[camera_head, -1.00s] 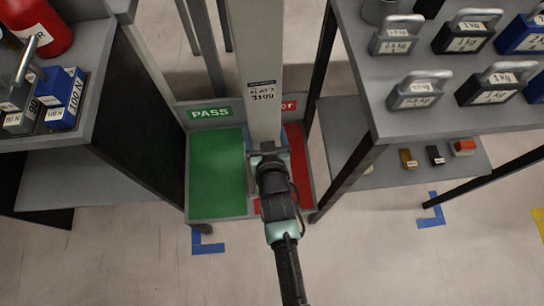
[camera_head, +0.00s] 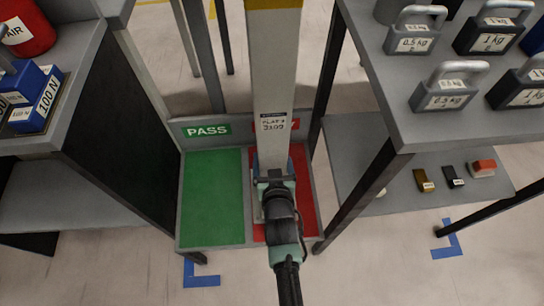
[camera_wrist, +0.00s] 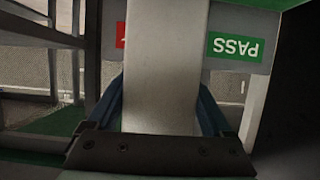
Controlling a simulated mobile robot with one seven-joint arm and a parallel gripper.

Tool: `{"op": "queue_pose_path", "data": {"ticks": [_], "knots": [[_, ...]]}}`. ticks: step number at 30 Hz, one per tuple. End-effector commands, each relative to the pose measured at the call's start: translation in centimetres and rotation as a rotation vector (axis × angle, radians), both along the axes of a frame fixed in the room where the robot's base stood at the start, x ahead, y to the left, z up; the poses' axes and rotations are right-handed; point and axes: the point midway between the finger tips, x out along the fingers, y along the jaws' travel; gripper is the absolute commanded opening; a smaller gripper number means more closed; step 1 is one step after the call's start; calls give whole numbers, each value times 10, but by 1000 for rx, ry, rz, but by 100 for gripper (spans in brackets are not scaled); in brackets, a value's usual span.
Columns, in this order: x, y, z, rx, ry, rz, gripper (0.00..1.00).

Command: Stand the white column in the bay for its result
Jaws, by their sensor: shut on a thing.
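The white column (camera_head: 274,75) is upright, with a yellow band at its top and a small printed label (camera_head: 273,122). My gripper (camera_head: 274,180) is shut on it low down. In the wrist view the column (camera_wrist: 165,70) sits between my blue fingers (camera_wrist: 162,105). The green bay (camera_head: 212,198) with the PASS sign (camera_head: 206,130) is to the left. The red bay (camera_head: 304,205) is behind and around my gripper. Its red sign (camera_head: 294,124) is mostly hidden by the column. The column's foot is hidden, so I cannot tell whether it touches the bay floor.
A grey bench (camera_head: 480,125) with several weights stands close on the right, its dark leg (camera_head: 360,190) beside the red bay. A lower shelf (camera_head: 400,195) holds small blocks. A bench with a dark side panel (camera_head: 120,130) stands close on the left. Floor in front is clear.

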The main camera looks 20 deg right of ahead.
Motion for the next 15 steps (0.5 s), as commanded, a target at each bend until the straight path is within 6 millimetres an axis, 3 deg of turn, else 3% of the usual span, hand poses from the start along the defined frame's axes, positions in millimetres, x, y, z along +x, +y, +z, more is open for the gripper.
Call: {"op": "queue_pose_path", "data": {"ticks": [2, 10, 15], "knots": [[4, 0, 2, -3, -17, 1, 0], [4, 0, -29, -4, -18, 1, 0], [4, -1, -29, -4, -19, 1, 0]]}}
